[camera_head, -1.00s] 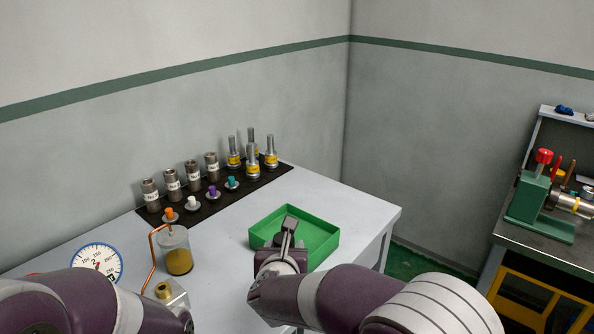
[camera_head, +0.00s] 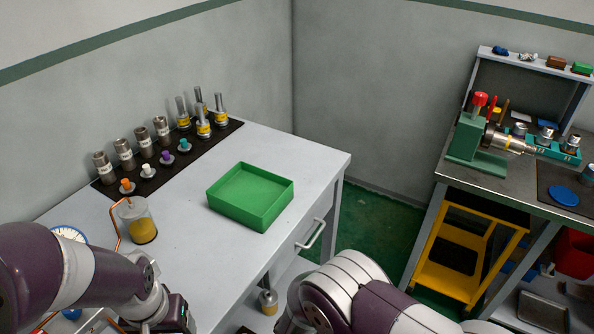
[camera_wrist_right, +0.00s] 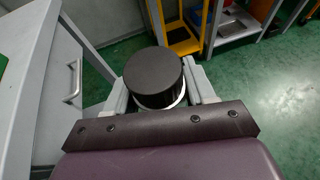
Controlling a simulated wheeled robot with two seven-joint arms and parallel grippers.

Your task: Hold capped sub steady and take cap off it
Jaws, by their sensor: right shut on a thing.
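In the right wrist view my right gripper (camera_wrist_right: 160,98) is shut on a dark cylinder with a flat round top (camera_wrist_right: 153,72). A pale ring shows at its lower edge, between the fingers. I cannot tell whether the dark part is a cap on the capped sub. In the head view my right arm comes in at the bottom, and its gripper is not clearly visible. My left gripper (camera_head: 178,318) is at the lower left edge of the head view, beside the white table. Its fingers are too cut off to read.
A green tray (camera_head: 250,196) lies on the white table (camera_head: 180,230), with several metal cylinders (camera_head: 162,130) on a black mat behind. A green vise (camera_head: 468,138) stands on the right bench (camera_head: 470,178), above a yellow step stool (camera_head: 445,270). Green floor (camera_head: 365,215) lies between.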

